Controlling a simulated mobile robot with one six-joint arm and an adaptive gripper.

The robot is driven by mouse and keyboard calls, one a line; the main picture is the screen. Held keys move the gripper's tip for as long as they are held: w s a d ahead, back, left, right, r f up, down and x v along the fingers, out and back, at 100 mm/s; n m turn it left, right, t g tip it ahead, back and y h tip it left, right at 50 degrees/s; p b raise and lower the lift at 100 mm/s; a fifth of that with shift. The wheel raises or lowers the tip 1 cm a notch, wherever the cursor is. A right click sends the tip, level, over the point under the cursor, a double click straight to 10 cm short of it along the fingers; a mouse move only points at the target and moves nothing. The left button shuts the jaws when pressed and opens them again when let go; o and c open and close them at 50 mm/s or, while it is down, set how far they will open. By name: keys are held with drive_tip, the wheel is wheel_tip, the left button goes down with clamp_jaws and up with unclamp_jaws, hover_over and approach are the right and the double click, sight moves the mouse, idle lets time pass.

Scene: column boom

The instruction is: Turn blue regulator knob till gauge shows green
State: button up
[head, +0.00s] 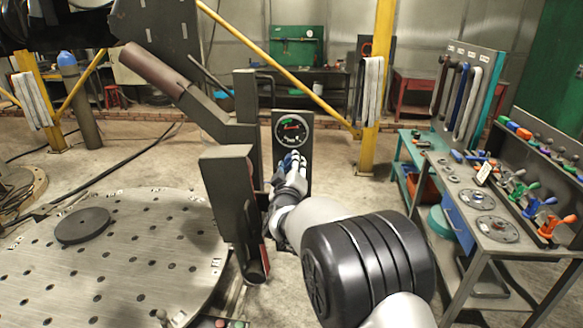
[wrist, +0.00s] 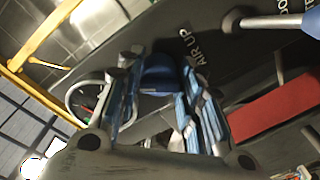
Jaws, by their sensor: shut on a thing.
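The round gauge (head: 292,130) sits high on a dark upright panel (head: 306,178) in the head view. It has a white rim, a green mark near the top and a red needle; whether the needle lies on green is too small to tell. Part of the gauge (wrist: 84,103) also shows at the left in the wrist view. The blue knob (wrist: 160,76) is below the gauge, between the blue-padded fingers of my gripper (wrist: 160,92). The fingers are shut on it. In the head view my gripper (head: 291,162) covers the knob.
A dark post with a plate (head: 228,190) stands close left of my arm. A round perforated table (head: 130,260) lies at left, a tool bench (head: 465,190) at right. In the wrist view a metal rod (wrist: 270,20) and a red block (wrist: 275,106) are right of the fingers.

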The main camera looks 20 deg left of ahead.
drive_tip(key=m+b, duration=0.4)
drive_tip(key=shift+f, duration=0.2)
drive_tip(key=m+b, duration=0.3)
drive_tip(key=m, duration=0.2)
drive_tip(key=shift+a+t+b, duration=0.15)
drive_tip(key=shift+t+b, duration=0.15)
drive_tip(key=m+b, duration=0.2)
drive_tip(key=m, duration=0.1)
drive_tip(key=shift+m+h, duration=0.4)
drive_tip(key=shift+a+m+b, duration=0.1)
drive_tip(key=shift+m+b, duration=1)
drive_tip(key=shift+m, duration=0.9)
drive_tip(key=shift+r, duration=0.1)
drive_tip(key=o, duration=0.8)
drive_tip(key=shift+c, duration=0.2)
drive_tip(key=shift+s, duration=0.2)
